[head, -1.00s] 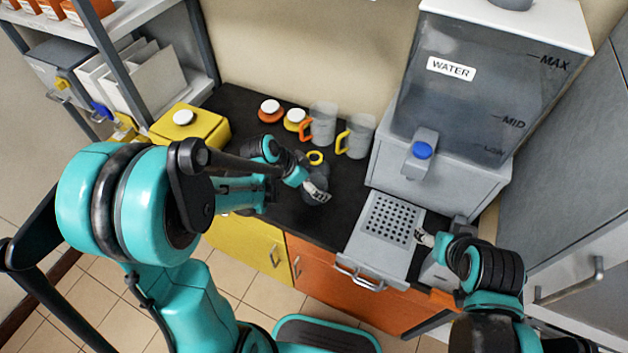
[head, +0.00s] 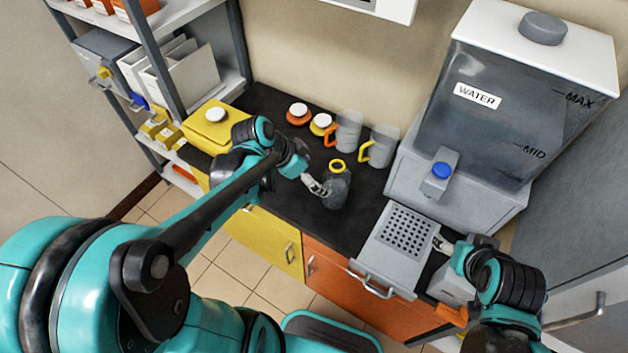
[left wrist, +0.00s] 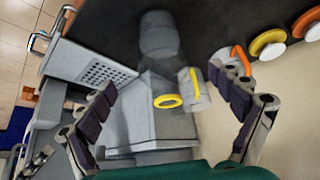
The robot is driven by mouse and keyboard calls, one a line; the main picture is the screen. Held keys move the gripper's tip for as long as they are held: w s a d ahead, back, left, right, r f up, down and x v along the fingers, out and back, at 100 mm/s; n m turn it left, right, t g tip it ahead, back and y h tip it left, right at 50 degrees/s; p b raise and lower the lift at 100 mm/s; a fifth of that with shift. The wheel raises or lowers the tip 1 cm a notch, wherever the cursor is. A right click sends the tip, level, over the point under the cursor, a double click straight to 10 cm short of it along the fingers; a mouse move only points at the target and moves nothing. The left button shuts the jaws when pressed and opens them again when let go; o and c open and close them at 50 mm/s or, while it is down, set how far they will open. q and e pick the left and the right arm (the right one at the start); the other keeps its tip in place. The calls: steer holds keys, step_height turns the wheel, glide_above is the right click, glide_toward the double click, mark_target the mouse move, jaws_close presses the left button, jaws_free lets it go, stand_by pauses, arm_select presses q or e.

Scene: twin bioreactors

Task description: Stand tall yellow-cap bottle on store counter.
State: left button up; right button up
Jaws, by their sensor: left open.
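The tall bottle (head: 337,190), grey and see-through with a yellow ring at its top, stands upright on the black counter (head: 270,104). My left gripper (head: 314,186) is open just left of the bottle's body. In the left wrist view, the bottle (left wrist: 159,40) and its yellow ring lie between and beyond the spread fingers of the left gripper (left wrist: 162,80), which hold nothing. My right gripper (head: 442,244) is beside the perforated drip tray; its fingers are too small to tell open from shut.
Two clear mugs, one orange-handled (head: 349,130) and one yellow-handled (head: 381,146), stand behind the bottle. The water dispenser (head: 500,110) and drip tray (head: 400,240) are right. Counter in front of the jars is clear.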

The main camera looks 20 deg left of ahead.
arm_select(q)
steer(key=s+r+n+t+y, duration=0.2)
steer(key=s+r+n+y, duration=0.2)
steer(key=s+n, duration=0.4)
steer(key=shift+s+d+r+t, duration=0.2)
steer(key=shift+s+r+t, duration=0.15)
steer(key=shift+s, duration=0.7)
step_height(320, 180, down, 3)
steer(key=b, duration=0.3)
steer(key=shift+f, duration=0.1)
